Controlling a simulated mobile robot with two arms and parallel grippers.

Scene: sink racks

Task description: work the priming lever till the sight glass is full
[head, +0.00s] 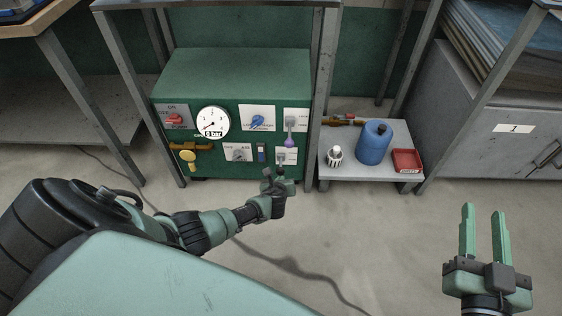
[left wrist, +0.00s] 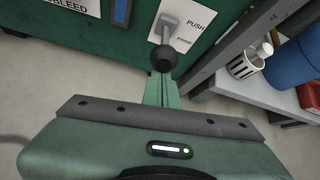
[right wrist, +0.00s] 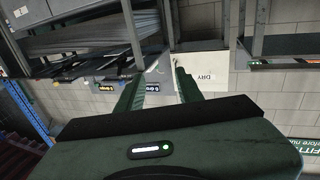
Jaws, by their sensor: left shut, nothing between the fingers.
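The priming lever (head: 281,160) sits on a white plate at the lower right of the green pump panel (head: 210,160). In the left wrist view its black ball knob (left wrist: 163,58) is right at my left fingertips, beside a label reading PUSH. My left gripper (head: 268,176) is shut and empty; it also shows in the left wrist view (left wrist: 161,84). I cannot tell whether it touches the knob. The sight glass (head: 261,152) is a narrow dark-blue strip left of the lever; its fill level is unclear. My right gripper (head: 484,235) is open and empty, away at the right.
The panel also has a gauge (head: 213,122) marked bar, a red handle (head: 174,119), blue knob (head: 257,121), purple-tipped lever (head: 290,139) and yellow knob (head: 188,156). Metal posts frame it. A low shelf holds a blue jug (head: 373,144) and red tray (head: 407,160).

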